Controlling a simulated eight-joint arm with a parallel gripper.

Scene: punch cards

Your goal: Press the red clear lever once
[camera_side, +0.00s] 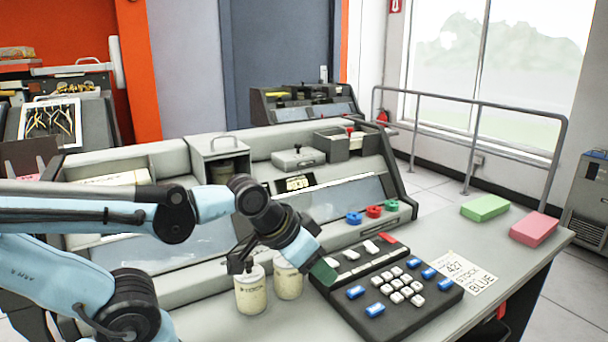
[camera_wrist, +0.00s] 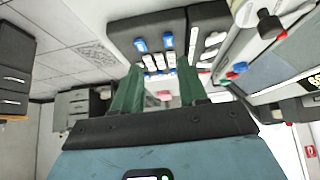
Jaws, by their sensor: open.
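The red lever (camera_side: 387,238) sits at the far right end of a row of white levers (camera_side: 351,254) along the back of the black key panel (camera_side: 385,320) in the side view. My gripper (camera_side: 322,271) has green fingers and is by the panel's left back corner, to the left of the red lever and apart from it. In the wrist view my gripper (camera_wrist: 158,64) is open, with nothing seen between its fingers. Blue keys (camera_wrist: 167,40) and white keys show beyond the fingertips. I cannot clearly pick out the red lever in the wrist view.
Two labelled cans (camera_side: 250,292) stand left of the panel, close under my gripper. Blue, red and green knobs (camera_side: 374,211) are behind the panel. A printed card (camera_side: 462,272) lies to its right. Green (camera_side: 485,208) and pink (camera_side: 534,228) blocks lie at the right table edge.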

